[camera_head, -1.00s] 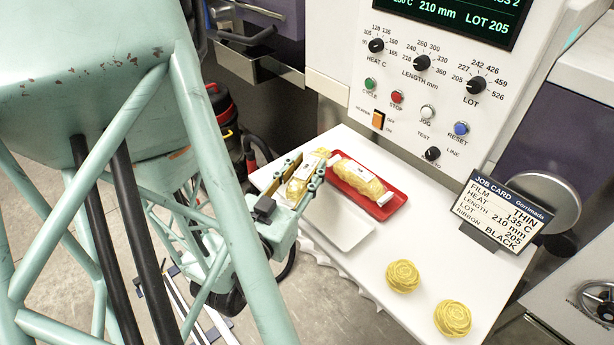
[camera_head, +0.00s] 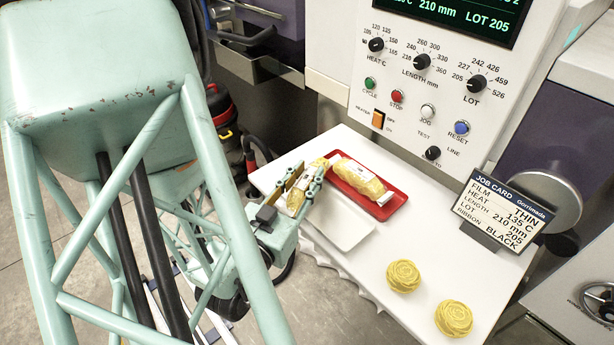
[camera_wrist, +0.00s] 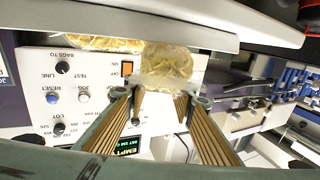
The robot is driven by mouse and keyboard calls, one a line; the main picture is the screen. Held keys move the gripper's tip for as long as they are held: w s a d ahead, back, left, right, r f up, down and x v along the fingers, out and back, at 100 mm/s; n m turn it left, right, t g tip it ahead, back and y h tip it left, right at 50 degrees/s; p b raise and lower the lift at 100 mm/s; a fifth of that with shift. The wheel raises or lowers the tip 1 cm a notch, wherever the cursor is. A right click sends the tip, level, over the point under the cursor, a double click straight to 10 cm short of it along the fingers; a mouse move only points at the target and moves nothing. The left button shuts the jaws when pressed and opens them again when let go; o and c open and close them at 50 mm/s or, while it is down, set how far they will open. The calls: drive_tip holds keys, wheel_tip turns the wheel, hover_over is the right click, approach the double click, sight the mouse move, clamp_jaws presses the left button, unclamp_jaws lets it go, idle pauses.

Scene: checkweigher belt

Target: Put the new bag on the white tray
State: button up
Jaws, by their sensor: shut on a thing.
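The bag also shows between the fingers in the wrist view (camera_wrist: 168,62). The white tray (camera_head: 346,228) is shallow; its visible part is empty, and its left end is hidden by my gripper. A second bag of yellow pasta (camera_head: 358,176) lies in a red tray (camera_head: 396,203) just behind. I cannot tell whether the held bag touches anything.
Two yellow pasta nests (camera_head: 402,276) sit on the front right of the worktop (camera_head: 345,280). A job card (camera_head: 500,211) stands at the right edge. The control panel (camera_head: 420,100) rises behind. The worktop between the white tray and nests is clear.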

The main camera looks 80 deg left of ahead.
sight(284, 210)
drive_tip(key=o, duration=0.9)
drive_tip(key=shift+f, duration=0.3)
drive_tip(key=o, duration=0.4)
drive_tip(key=shift+r, duration=0.1)
drive_tip(key=shift+s+d, duration=0.1)
drive_tip(key=shift+p+v, duration=0.3)
drive_tip(key=shift+v, duration=5.55)
